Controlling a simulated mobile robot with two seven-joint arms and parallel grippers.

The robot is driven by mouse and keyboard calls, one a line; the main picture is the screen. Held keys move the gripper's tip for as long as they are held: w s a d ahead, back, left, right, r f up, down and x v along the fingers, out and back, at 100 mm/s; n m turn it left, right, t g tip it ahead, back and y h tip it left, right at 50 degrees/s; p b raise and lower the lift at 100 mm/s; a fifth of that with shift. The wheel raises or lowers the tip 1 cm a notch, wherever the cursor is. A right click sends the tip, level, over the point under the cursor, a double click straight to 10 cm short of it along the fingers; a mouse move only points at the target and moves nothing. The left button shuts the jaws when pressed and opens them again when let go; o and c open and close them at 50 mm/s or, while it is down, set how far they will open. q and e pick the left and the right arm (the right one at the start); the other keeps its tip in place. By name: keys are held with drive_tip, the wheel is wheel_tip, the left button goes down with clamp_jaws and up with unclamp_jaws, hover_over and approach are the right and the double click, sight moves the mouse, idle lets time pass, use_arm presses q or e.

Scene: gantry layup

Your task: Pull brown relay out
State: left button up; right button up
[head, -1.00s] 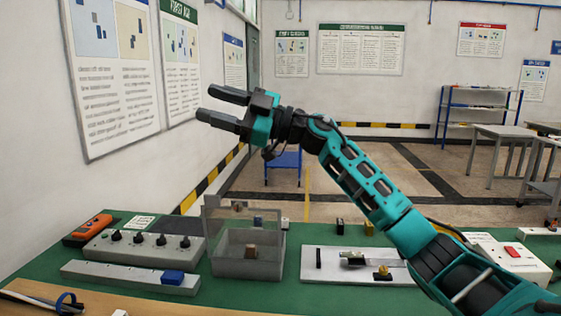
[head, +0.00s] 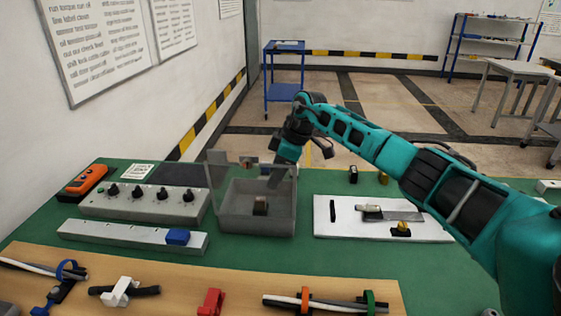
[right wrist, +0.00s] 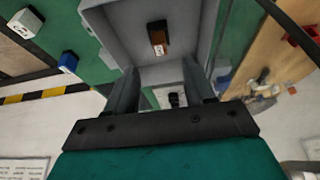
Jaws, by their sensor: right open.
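The brown relay (head: 260,205) sits inside a grey open-topped box (head: 255,222) on the green bench. In the right wrist view the relay (right wrist: 157,38) is a brown block with a pale patch, inside the grey box (right wrist: 115,30). My right gripper (head: 278,178) points down at the back right of the box, its fingers partly hidden. In the right wrist view its two fingers (right wrist: 160,90) are spread with nothing between them, and the relay lies beyond them, apart from them. My left gripper is not in view.
A grey knob panel (head: 155,202) and a grey strip with a blue block (head: 177,237) lie to the left. A white plate (head: 345,218) lies to the right. Cable clips line the wooden front strip (head: 190,280).

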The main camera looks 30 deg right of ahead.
drive_tip(key=b+x, duration=0.1)
drive_tip(key=x, duration=0.8)
drive_tip(key=shift+w, duration=0.1)
clamp_jaws()
idle(0.5)
